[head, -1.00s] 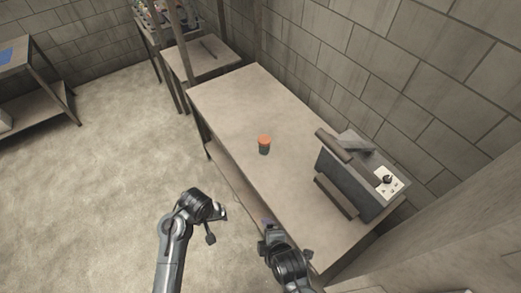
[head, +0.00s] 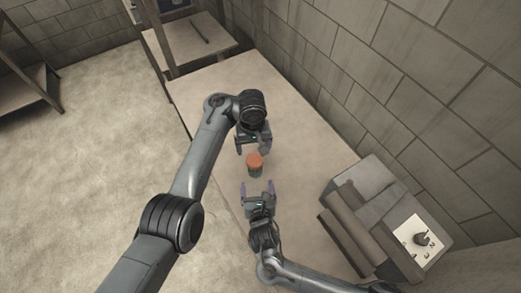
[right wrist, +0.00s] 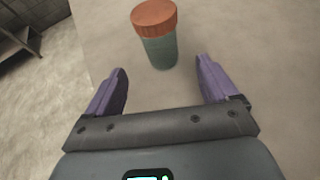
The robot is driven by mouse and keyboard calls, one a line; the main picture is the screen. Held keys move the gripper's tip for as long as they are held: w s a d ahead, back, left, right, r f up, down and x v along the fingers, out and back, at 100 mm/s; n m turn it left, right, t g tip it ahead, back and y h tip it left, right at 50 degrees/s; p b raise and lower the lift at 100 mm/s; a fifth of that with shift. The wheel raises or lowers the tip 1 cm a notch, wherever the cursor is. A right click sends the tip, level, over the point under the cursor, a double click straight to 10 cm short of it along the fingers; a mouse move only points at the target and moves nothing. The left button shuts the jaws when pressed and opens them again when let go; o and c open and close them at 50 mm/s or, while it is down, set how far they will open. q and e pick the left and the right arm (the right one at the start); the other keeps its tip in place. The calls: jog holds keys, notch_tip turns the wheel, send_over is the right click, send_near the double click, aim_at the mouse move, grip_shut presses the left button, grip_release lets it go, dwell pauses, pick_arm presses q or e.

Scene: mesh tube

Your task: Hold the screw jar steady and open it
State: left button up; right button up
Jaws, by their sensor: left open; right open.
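The screw jar has an orange lid (head: 255,159) and a grey-green body (head: 255,171), and stands upright on the table (head: 210,84). In the right wrist view the lid (right wrist: 154,17) and body (right wrist: 160,52) show just beyond the fingertips. Neither gripper holds anything.
A grey machine with a dial panel (head: 421,241) stands at the right end of the table. A block wall (head: 370,75) runs along the back. A second table (head: 195,40) stands beyond the far end. The tabletop around the jar is clear.

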aim_at(256, 172)
pick_arm(q)
jog(key=shift+w+d, duration=0.15)
jog(key=shift+w, duration=0.1)
pick_arm(e)
jog(key=shift+w+f, duration=0.15)
jog(key=shift+w, duration=0.3)
jog(key=shift+w+f, duration=0.1)
jog(key=shift+w, duration=0.15)
pick_arm(q)
jog(key=shift+s, duration=0.15)
pick_arm(e)
jog(key=shift+w+f, duration=0.2)
jog(key=shift+w, duration=0.15)
jog(key=shift+x, duration=4.3)
